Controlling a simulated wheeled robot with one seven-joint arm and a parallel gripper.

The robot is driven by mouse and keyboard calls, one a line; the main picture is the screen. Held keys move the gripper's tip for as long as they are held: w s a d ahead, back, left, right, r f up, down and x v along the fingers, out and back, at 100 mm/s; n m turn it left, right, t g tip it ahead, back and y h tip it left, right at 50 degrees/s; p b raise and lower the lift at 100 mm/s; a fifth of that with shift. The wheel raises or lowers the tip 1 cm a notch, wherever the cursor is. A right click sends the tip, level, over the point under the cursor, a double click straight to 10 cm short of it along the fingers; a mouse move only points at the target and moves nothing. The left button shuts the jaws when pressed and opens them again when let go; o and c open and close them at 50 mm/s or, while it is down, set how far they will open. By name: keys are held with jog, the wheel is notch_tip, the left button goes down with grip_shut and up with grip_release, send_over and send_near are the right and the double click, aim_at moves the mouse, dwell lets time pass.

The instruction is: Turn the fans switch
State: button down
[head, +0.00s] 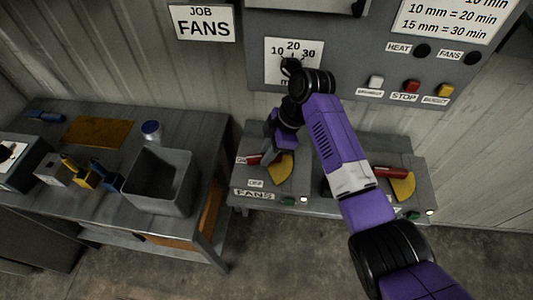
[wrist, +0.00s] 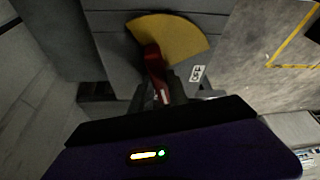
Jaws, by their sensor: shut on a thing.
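The fans switch is a grey box with a "FANS" label (head: 253,194), a yellow sector plate (head: 281,170) and a red lever (head: 254,160). In the head view my gripper (head: 269,155) reaches down over the box and partly hides the lever. In the wrist view the red lever (wrist: 153,62) runs from the yellow plate (wrist: 172,32) to between the fingers of my gripper (wrist: 160,92). The gripper is shut on the lever.
A second box with a red lever (head: 390,172) and yellow plate stands to the right, behind my arm. A wall panel (head: 355,85) with a dial and buttons hangs above. A workbench (head: 205,210) with a grey bin (head: 160,180) stands at left. A "JOB FANS" sign (head: 205,23) hangs above.

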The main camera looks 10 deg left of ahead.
jog(key=c, duration=1.3)
grip_release()
jog(key=shift+b+v, duration=0.6)
jog(key=shift+v, duration=3.2)
